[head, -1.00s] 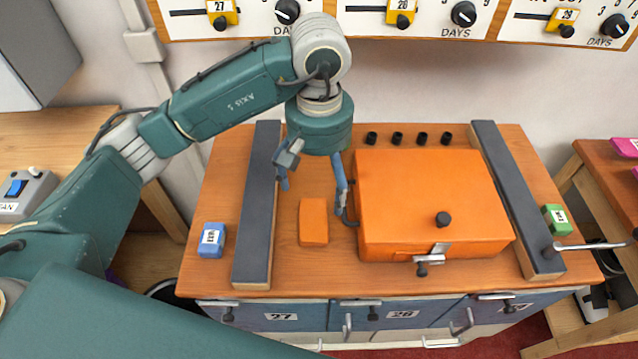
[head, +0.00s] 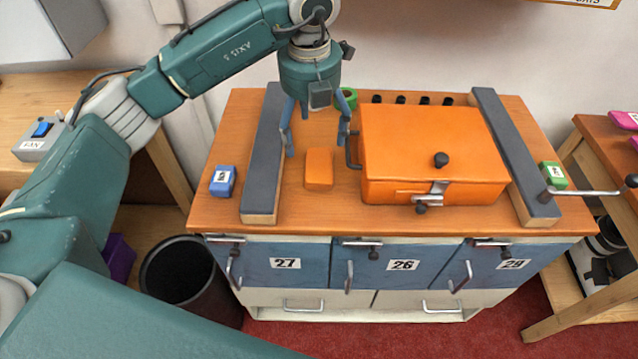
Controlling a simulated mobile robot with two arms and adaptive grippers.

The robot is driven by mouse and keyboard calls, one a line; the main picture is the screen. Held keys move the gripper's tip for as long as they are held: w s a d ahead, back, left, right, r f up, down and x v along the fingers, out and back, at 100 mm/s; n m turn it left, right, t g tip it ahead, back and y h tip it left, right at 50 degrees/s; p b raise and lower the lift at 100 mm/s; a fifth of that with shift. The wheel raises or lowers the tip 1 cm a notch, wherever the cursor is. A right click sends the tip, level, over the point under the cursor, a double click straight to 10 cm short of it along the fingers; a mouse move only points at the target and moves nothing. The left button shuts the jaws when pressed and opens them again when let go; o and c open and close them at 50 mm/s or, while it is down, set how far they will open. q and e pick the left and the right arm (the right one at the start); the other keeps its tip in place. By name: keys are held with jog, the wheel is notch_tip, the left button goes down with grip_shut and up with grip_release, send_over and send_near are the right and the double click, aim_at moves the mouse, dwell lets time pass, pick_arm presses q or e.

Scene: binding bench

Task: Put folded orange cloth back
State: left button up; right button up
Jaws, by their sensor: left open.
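The folded orange cloth (head: 319,168) lies on the wooden bench top, left of a large orange box (head: 432,150) with a closed lid, a black knob and a front latch. My left gripper (head: 317,152) points down above and behind the cloth. Its fingers are spread apart with nothing between them. From this view I cannot tell how far above the bench the fingertips are. My right gripper is not in view.
Dark grey bars (head: 263,155) and (head: 514,157) flank the box. A blue block (head: 223,181) and a green block (head: 552,175) lie at the sides. A green round item (head: 346,98) stands behind the gripper. Numbered cabinet doors (head: 285,265) are below. A black bin (head: 190,275) stands at left.

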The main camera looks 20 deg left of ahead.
pick_arm(q)
jog(key=n, duration=0.2)
send_over(312, 164)
jog(key=s, duration=0.1)
jog(key=shift+n, duration=0.3)
notch_tip(312, 164, down, 5)
jog(key=shift+s+d+r+p, duration=0.1)
jog(key=shift+p, duration=0.35)
jog(key=shift+f, duration=0.3)
jog(key=f+p, duration=0.1)
jog(key=f, duration=0.1)
jog(key=w+f+p, duration=0.1)
jog(key=f, duration=0.2)
jog(key=shift+w+f, duration=0.1)
jog(key=shift+f, duration=0.05)
jog(key=shift+c, duration=0.7)
jog(key=c, duration=0.7)
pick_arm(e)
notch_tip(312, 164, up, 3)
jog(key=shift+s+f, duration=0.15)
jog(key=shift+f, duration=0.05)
